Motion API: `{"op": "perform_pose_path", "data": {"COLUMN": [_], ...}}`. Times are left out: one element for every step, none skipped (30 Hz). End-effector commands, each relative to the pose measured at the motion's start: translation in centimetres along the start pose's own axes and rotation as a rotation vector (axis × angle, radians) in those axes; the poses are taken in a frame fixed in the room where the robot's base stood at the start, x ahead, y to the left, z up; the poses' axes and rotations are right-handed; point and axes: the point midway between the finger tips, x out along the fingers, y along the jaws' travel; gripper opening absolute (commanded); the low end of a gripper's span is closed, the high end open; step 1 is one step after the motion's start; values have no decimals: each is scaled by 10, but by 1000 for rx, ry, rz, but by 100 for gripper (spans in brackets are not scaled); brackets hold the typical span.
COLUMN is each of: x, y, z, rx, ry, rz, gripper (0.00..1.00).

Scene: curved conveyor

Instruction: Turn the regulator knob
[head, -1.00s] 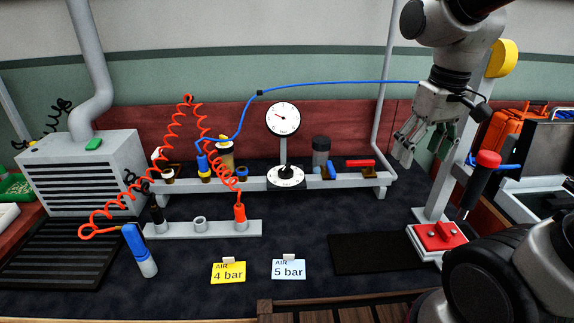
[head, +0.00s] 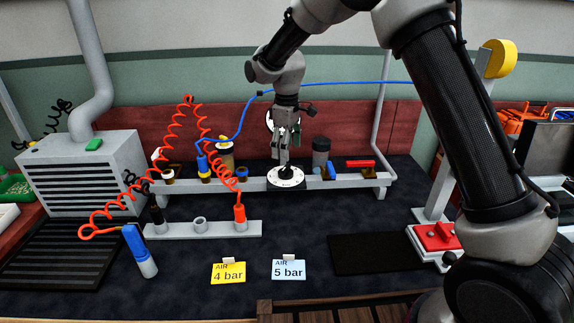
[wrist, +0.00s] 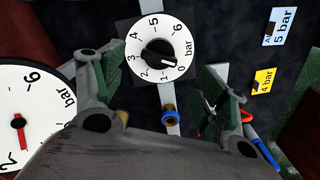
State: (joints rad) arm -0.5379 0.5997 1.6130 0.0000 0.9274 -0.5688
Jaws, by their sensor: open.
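The regulator knob (wrist: 160,52) is black and sits in the middle of a white dial (wrist: 147,33) numbered in bar. Its white mark seems to point near the low end, by 0. In the head view the dial (head: 287,183) lies on the grey rail, with my gripper (head: 284,158) pointing down just above the knob. In the wrist view my gripper (wrist: 161,72) is open, its fingers apart on either side of the knob with nothing between them. The round pressure gauge (wrist: 30,110) has a red needle; in the head view my gripper mostly hides it.
A yellow "4 bar" card (head: 228,272) and a pale blue "5 bar" card (head: 288,269) stand in front. A dark cylinder (head: 321,150) and blue and red fittings share the rail (head: 350,182). A coiled red hose (head: 180,130) hangs to the left.

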Motion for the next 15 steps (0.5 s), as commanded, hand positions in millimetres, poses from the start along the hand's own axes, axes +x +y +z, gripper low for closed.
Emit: {"op": "perform_pose_path", "data": {"x": [9,15,22,27,32,39,43,48,52,55,58,61,62,63,64], "y": [-1,-1,-1,-1,0,-1,-1,0,-1,0,0,0,0,0,0], "z": [1,1,1,1,1,2,1,1,2,2,1,1,1,1,1], "rx": [1,2,2,2,3,3,3,3,4,4,4,4,4,4,4], "ry": [-4,-4,-5,-4,-3,-4,-3,-3,-4,-3,-2,-2,-2,-2,-2], "rz": [-3,-2,-3,-3,-2,-2,-2,-2,-2,-2,-1,-1,-1,-1,-1], "gripper": [73,73,73,73,73,73,73,73,73,73,73,73,73,73,73]}}
